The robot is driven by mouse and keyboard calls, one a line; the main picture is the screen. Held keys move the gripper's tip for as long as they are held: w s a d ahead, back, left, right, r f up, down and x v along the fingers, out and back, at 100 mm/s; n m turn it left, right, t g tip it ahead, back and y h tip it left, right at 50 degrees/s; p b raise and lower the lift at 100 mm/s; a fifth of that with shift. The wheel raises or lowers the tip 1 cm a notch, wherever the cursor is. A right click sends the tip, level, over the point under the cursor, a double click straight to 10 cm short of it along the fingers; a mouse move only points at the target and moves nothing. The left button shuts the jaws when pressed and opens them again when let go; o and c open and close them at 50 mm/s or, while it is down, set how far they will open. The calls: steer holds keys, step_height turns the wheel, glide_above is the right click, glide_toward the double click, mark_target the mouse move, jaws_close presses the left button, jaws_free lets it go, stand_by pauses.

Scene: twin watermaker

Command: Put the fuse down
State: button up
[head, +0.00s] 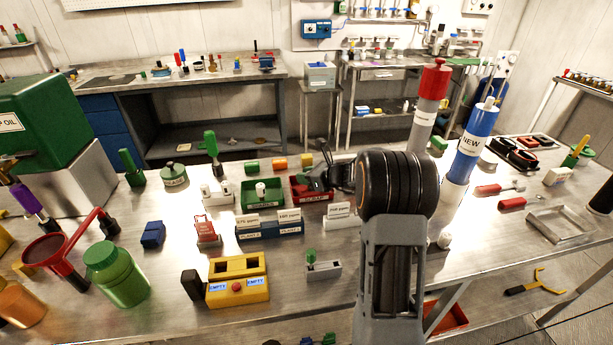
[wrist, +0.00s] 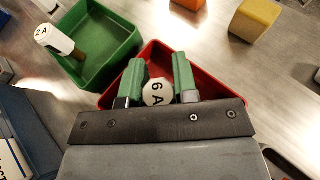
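My gripper (wrist: 158,80) has green fingers and is over the red tray (wrist: 106,101) in the wrist view. The fingers are shut on a fuse (wrist: 157,92) with a white round end marked 6 A. The fuse fills the gap between them. Its lower part is hidden, so I cannot tell whether it touches the tray floor. In the head view my gripper (head: 312,184) is low at the red tray (head: 311,198), which has a label reading SCRAP. The held fuse cannot be made out there.
A green tray (wrist: 88,72) stands to the left of the red one, holding a fuse marked 2 A (wrist: 55,40). Yellow (wrist: 254,19) and orange (wrist: 188,4) blocks lie behind. A blue labelled rack (head: 270,232) stands in front. A yellow EMPTY holder (head: 237,290) sits near the front edge.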

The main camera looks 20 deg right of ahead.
steer(key=o, duration=0.4)
steer(key=shift+o, duration=0.2)
steer(key=shift+r+p, duration=0.35)
steer(key=v, duration=1.2)
steer(key=shift+f, duration=0.2)
steer(key=shift+a, duration=0.1)
